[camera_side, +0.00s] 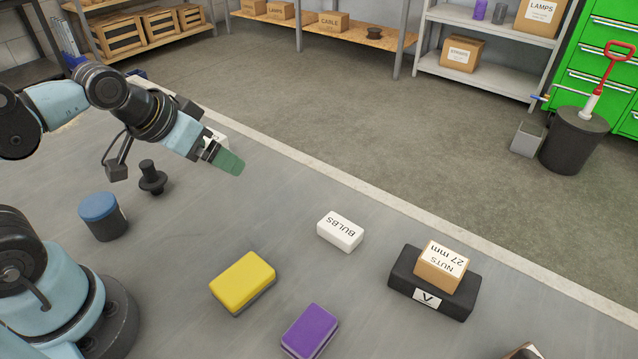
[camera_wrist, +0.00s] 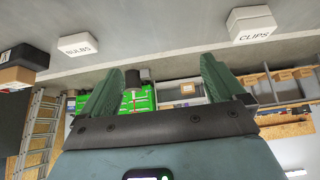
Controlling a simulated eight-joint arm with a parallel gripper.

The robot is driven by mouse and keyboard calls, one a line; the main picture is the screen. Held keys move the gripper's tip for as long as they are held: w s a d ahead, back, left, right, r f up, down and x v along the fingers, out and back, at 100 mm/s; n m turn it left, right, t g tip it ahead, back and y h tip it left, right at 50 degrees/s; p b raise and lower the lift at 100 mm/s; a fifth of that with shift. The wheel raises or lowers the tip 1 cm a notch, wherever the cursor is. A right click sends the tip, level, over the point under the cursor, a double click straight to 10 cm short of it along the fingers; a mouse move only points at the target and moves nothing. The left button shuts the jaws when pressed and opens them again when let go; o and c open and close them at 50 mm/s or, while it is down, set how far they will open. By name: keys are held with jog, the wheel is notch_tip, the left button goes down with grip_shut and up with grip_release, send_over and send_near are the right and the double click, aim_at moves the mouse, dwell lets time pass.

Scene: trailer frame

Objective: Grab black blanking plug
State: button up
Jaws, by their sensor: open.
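The black blanking plug (camera_side: 152,178) stands on the grey table at the left in the side view, with a wide base and a narrower top. I do not see it in the wrist view. My gripper (camera_side: 226,160) is above the table, to the right of the plug and apart from it. In the wrist view its two green fingers (camera_wrist: 160,85) are spread wide with nothing between them.
A blue-topped dark cylinder (camera_side: 103,216) stands left of the plug. A yellow block (camera_side: 243,283), a purple block (camera_side: 310,331), a BULBS box (camera_side: 340,231) and a black box (camera_side: 405,285) bearing a NUTS box (camera_side: 443,267) lie rightward. A CLIPS box (camera_wrist: 251,24) shows in the wrist view.

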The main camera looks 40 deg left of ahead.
jog(key=m+g, duration=0.6)
jog(key=g, duration=0.1)
send_over(152, 178)
jog(key=w+a, duration=0.2)
jog(key=shift+s+d+f, duration=0.2)
jog(key=shift+d+f, duration=0.05)
jog(key=shift+f, duration=0.4)
notch_tip(152, 178, down, 7)
jog(key=shift+s+d+r, duration=0.1)
jog(key=shift+r, duration=0.1)
jog(key=shift+s+f, duration=0.25)
jog(key=shift+f, duration=0.65)
jog(key=shift+s+f, duration=0.25)
jog(key=shift+f, duration=1.5)
jog(key=c, duration=1.2)
